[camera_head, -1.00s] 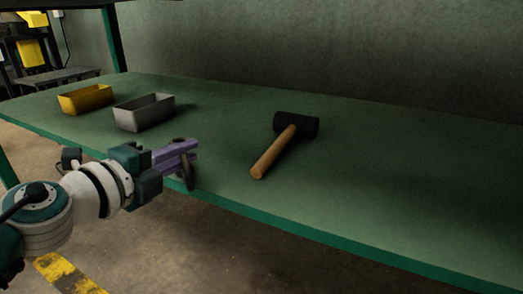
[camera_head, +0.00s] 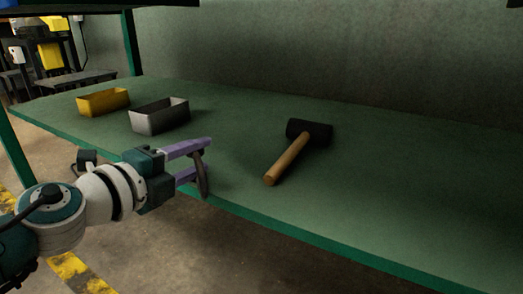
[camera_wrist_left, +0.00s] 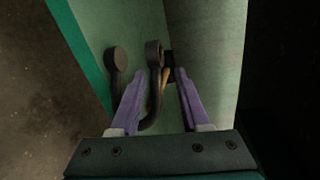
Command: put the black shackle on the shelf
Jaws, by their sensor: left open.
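The black shackle (camera_head: 203,175) is a dark curved bow at the front edge of the green shelf (camera_head: 365,185); I cannot tell how it rests there. My left gripper (camera_head: 207,157) is open at the shelf's front edge, its purple fingers spread around part of the shackle. In the left wrist view, one arm of the shackle (camera_wrist_left: 155,88) shows between the fingers of the gripper (camera_wrist_left: 160,92). Its other round end shows beyond the left finger, which hides part of the bow. I cannot tell whether a finger touches it. My right gripper is not in view.
A mallet (camera_head: 286,160) with a black head and wooden handle lies right of the gripper. A grey metal bin (camera_head: 160,121) and a yellow bin (camera_head: 103,103) stand to the left. The shelf's right side is clear. A wall rises behind.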

